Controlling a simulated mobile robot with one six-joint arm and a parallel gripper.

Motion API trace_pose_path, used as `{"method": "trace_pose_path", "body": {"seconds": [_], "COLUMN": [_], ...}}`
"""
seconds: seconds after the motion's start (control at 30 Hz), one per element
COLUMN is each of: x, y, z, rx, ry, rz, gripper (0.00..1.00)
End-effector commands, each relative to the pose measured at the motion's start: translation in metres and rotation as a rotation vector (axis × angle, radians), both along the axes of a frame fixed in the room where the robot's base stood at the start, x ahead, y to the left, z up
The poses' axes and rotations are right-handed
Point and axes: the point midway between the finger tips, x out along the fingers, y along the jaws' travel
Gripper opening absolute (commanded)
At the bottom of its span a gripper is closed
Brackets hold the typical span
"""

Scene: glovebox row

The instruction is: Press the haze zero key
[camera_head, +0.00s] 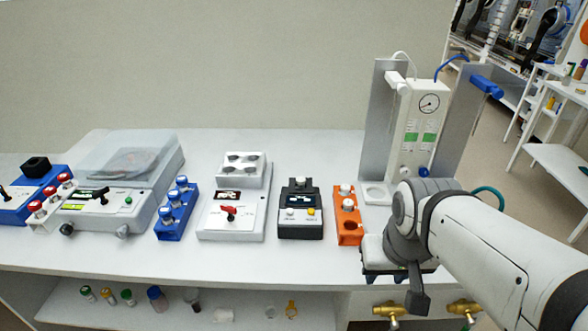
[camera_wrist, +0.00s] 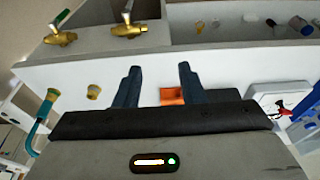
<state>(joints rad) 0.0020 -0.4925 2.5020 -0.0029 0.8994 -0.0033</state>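A dark benchtop meter (camera_head: 300,228) with a small lit display stands mid-bench in the head view. Its front panel has a yellow key (camera_head: 311,212) and a pale key (camera_head: 290,214). The lettering is too small to tell which is the haze zero key. A capped vial sits in its top. My gripper (camera_wrist: 157,82) shows in the wrist view with its two dark fingers apart and nothing held between them. In the head view my arm is right of the meter, past the orange block, and hides most of the gripper. The meter cannot be made out in the wrist view.
An orange vial block (camera_head: 349,225) stands between the meter and my arm; it also shows beyond my fingers in the wrist view (camera_wrist: 172,95). A white instrument with a red knob (camera_head: 229,212) is left of the meter. Brass taps (camera_head: 390,309) project from the bench front.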

Motion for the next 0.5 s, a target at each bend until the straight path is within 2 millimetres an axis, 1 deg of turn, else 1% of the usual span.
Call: {"method": "trace_pose_path", "body": {"seconds": [0.17,0.5], "x": [0.0,0.0], "y": [0.0,0.0], "z": [0.0,0.0], "rx": [0.0,0.0], "ry": [0.0,0.0], "rz": [0.0,0.0], "gripper": [0.36,0.09]}}
